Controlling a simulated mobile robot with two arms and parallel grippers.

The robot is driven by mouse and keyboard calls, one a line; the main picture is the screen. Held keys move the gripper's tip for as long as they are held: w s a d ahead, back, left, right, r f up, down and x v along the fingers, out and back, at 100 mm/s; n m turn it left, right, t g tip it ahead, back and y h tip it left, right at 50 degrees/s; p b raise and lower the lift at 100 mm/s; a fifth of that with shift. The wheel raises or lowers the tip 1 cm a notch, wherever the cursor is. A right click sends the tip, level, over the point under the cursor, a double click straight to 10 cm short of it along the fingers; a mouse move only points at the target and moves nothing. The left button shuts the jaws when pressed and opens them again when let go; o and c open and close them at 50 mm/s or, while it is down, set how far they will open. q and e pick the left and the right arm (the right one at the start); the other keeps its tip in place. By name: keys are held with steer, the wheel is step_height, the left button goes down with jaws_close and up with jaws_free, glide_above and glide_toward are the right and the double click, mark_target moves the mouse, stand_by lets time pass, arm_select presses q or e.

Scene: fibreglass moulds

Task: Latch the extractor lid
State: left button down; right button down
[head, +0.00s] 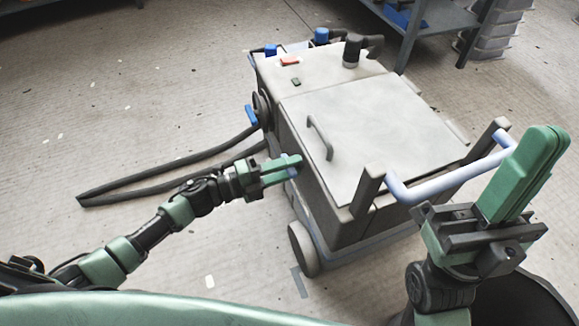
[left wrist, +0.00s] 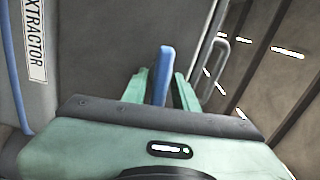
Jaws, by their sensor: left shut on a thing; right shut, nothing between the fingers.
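The extractor (head: 340,215) is a grey wheeled box in the middle of the head view. Its pale lid (head: 375,120), with a grey bar handle (head: 320,138), lies flat on top and looks closed. My left gripper (head: 294,164) is at the extractor's left side, just below the lid's edge. In the left wrist view a blue latch lever (left wrist: 165,75) stands between its green fingers (left wrist: 160,92), which are shut on it. The latch's catch is hidden. My right gripper (head: 535,165) is shut and empty, raised near the push handle at the right.
The blue push handle (head: 450,180) crosses the extractor's near right end between two dark posts. A dark hose (head: 165,165) lies on the floor at left. A shelf (head: 430,20) and stacked clear bins (head: 495,30) stand at the back right. The left floor is mostly clear.

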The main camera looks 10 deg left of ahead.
arm_select(q)
steer(key=shift+f+m, duration=0.1)
steer(key=shift+m, duration=0.5)
steer(key=c, duration=1.4)
jaws_free()
steer(key=shift+o, duration=0.2)
steer(key=shift+a, duration=0.1)
steer(key=p+v, duration=0.1)
steer(key=v, duration=0.6)
steer(key=shift+s+a, duration=0.3)
